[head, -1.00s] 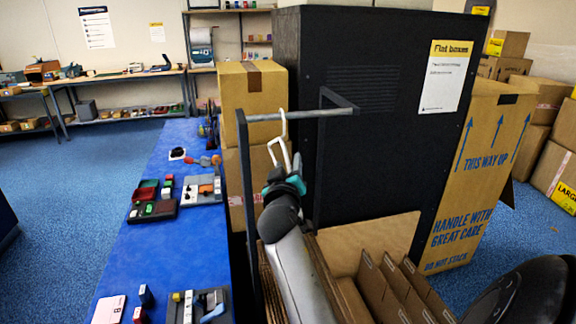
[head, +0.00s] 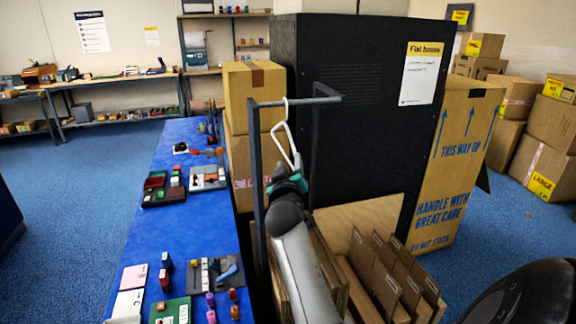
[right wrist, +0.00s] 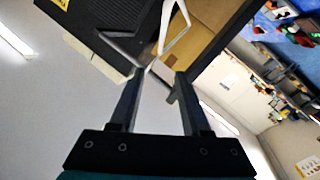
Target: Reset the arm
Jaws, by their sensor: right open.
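My right gripper (head: 294,168) is raised in front of the rack, just below the white hanger (head: 284,128). The hanger hangs by its hook from the rack's metal rail (head: 315,101). In the right wrist view my right gripper (right wrist: 160,82) is open, with its two dark fingers apart. The white hanger (right wrist: 178,30) shows beyond the fingertips there. I cannot tell whether a finger touches it. My left gripper is not in view.
A blue table (head: 130,222) with small items and trays runs along the left. A tall black cabinet (head: 350,60) stands behind the rack. Cardboard sheets (head: 385,262) stand upright below at the right. Stacked cartons (head: 545,145) are at the far right. Blue floor at left is clear.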

